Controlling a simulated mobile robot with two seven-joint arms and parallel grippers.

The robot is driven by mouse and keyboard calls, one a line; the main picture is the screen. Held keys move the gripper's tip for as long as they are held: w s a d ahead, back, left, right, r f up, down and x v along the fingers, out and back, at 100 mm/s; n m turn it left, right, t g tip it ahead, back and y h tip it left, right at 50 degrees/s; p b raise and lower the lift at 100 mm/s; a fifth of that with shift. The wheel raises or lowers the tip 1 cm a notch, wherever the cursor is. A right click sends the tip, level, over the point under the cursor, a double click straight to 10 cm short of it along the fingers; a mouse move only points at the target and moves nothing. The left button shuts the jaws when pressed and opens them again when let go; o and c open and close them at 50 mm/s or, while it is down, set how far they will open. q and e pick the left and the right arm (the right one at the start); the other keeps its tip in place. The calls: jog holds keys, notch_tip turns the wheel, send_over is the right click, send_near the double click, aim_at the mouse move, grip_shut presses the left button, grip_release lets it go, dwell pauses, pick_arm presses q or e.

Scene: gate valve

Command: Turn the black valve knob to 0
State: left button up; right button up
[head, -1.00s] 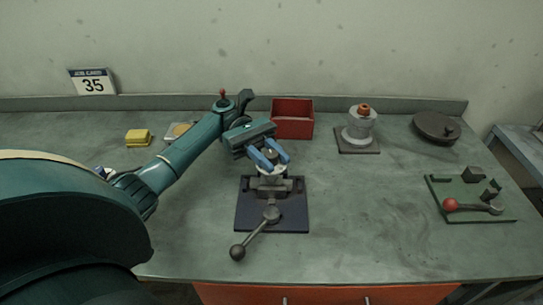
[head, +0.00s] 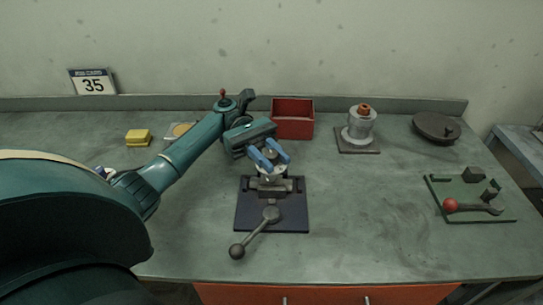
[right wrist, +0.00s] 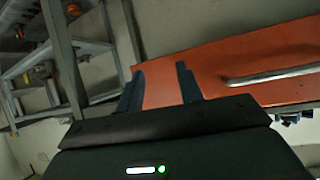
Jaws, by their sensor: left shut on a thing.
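A dark blue plate (head: 245,213) on the bench carries a grey valve fixture (head: 271,183). A lever from its front runs toward the lower left and ends in a dark ball (head: 237,251). My left gripper (head: 271,160) comes down over the top of the fixture, its blue fingers shut on the top part. The fingers and wrist hide most of that part, and I cannot read any scale or number on it. My right gripper (right wrist: 160,92) shows only in the right wrist view, fingers apart and empty, in front of an orange drawer front.
A red bin (head: 293,119) stands behind the left gripper. A yellow block (head: 138,137) lies at left. A grey cylinder device (head: 360,127), a dark round lid (head: 436,127) and a green plate (head: 441,207) with a red-ball lever are at right. The bench between is clear.

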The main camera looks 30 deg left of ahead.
aim_at(271, 154)
pick_arm(q)
jog(key=shift+s+f, duration=0.1)
jog(key=shift+f, duration=0.1)
jog(key=o, duration=1)
jog(key=shift+r, duration=0.15)
notch_tip(271, 154, up, 10)
jog(key=shift+p, duration=0.5)
